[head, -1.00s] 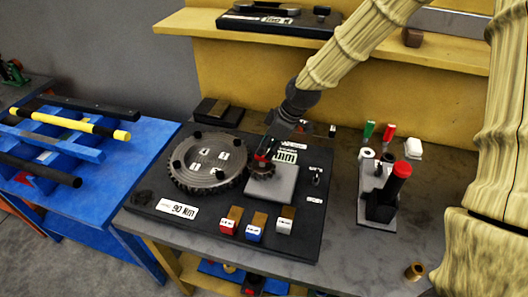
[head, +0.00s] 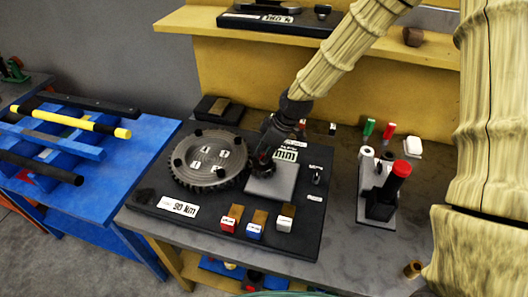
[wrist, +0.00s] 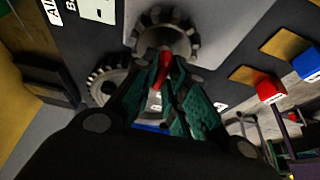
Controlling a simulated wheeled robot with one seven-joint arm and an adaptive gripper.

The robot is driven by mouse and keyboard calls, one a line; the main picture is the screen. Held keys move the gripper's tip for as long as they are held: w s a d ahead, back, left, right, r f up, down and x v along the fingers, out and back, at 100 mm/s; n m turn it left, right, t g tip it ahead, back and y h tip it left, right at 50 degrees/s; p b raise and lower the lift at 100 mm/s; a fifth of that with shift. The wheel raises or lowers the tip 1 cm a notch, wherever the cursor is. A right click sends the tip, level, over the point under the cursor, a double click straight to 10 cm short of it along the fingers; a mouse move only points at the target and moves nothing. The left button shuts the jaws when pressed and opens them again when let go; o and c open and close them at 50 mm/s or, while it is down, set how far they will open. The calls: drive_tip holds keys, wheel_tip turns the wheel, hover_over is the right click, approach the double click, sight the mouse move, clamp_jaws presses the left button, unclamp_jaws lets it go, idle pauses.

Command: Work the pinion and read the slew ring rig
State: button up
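The large dark slew ring (head: 208,160) lies on the left of the black rig board (head: 150,205), with number tags on its face. The small toothed pinion (wrist: 166,32) shows in the wrist view, close to the ring's teeth (wrist: 103,82). A red handle (wrist: 163,70) stands at the pinion. My gripper (head: 262,163) is over the pinion and hides most of it in the head view. In the wrist view my gripper's fingers (wrist: 166,72) close in on both sides of the red handle.
A stand with a red-topped post (head: 400,172) is to the right. A blue rack with bars (head: 75,123) stands left. A shelf (head: 360,45) runs behind.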

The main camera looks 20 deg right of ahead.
clamp_jaws()
drive_tip(key=shift+a+m+t+h+b, duration=0.1)
drive_tip(key=shift+m+t+h+b, duration=0.45)
drive_tip(key=shift+m, duration=1.65)
drive_tip(key=o, duration=0.7)
unclamp_jaws()
drive_tip(key=shift+c, duration=0.2)
drive_tip(key=v, duration=1.2)
drive_tip(key=shift+a, duration=0.15)
